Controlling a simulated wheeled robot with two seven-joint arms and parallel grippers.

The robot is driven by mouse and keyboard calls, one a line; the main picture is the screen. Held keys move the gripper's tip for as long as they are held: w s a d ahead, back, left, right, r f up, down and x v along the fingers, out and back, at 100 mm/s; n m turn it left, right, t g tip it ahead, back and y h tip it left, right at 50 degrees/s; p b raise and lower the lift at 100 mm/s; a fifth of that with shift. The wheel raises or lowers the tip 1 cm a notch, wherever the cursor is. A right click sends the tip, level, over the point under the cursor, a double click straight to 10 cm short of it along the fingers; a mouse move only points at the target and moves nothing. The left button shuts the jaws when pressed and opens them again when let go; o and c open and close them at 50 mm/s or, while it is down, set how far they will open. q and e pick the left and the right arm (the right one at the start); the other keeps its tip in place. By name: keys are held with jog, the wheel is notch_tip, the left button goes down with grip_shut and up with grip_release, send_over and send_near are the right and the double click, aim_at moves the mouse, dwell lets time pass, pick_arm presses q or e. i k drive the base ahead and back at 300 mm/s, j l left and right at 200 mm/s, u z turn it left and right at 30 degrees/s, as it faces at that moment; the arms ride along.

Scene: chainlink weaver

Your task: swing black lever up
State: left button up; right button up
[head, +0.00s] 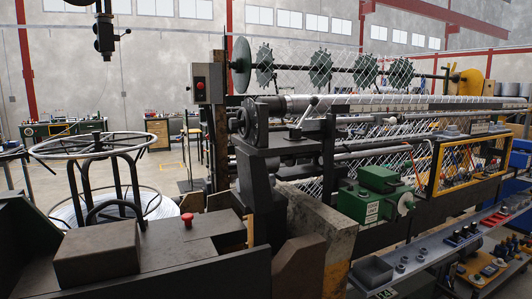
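A small lever (304,117) with a dark knob at its tip stands on top of the weaving machine's dark front head, left of the middle of the machine. It leans up and to the right from its pivot. It looks like the black lever, but it is small and I cannot be sure. Next to it on the left is a dark round housing (252,120) on the machine. Neither of my grippers shows in the head view.
A green gearbox (377,194) and a yellow-framed panel (467,164) sit on the machine's right side. A red button (187,219) is on the dark bench in front. A wire reel stand (94,147) stands at left. A grey tray (371,272) is at lower right.

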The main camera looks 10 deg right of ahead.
aim_at(314, 101)
jog(key=i+l, duration=0.15)
jog(key=l, duration=0.2)
jog(key=i+l, duration=0.2)
jog(key=l, duration=0.15)
jog(key=i+l, duration=0.15)
jog(key=l, duration=0.2)
jog(key=i+l+u, duration=0.1)
jog(key=l, duration=0.25)
jog(key=i+l, duration=0.2)
jog(key=l, duration=0.15)
